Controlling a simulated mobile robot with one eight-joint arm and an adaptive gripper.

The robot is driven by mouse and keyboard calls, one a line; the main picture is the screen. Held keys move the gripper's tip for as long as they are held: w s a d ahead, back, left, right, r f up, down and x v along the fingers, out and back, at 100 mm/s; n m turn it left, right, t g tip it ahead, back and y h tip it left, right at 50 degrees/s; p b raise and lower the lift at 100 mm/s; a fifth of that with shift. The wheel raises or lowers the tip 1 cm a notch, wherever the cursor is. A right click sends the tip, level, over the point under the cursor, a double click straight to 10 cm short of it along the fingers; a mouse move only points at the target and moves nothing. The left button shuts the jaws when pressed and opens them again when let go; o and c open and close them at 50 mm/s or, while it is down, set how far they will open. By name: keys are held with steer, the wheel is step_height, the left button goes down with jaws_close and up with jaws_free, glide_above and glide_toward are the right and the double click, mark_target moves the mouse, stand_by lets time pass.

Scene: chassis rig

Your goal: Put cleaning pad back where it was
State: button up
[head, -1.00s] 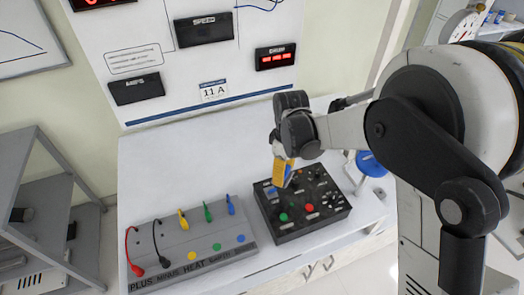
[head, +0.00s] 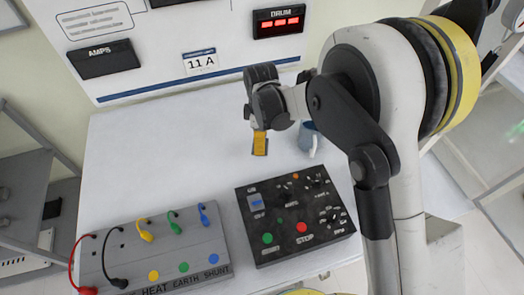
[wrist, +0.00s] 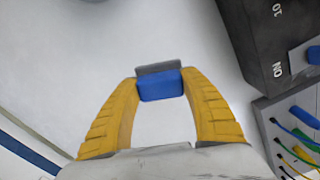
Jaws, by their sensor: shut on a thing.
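The cleaning pad (wrist: 161,85), a small block with a blue face and a grey layer, sits between the two yellow fingertips in the wrist view. My gripper (wrist: 160,88) is shut on it. In the head view my gripper (head: 260,145) points down over the white tabletop (head: 190,160), behind the black control box (head: 294,222). The pad is too small and covered by the fingers to make out clearly there. The wrist view shows bare white surface below the pad.
The grey terminal panel (head: 190,250) with colored plugs and cables stands at the front left. A blue cup-like object (head: 305,137) stands right of my gripper, partly behind my arm. The meter board (head: 190,35) rises behind the table. The tabletop's left and middle are clear.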

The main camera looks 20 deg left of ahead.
steer(key=shift+f+b, duration=0.7)
steer(key=shift+f, duration=1.55)
steer(key=shift+f, duration=0.15)
steer(key=o, duration=1.3)
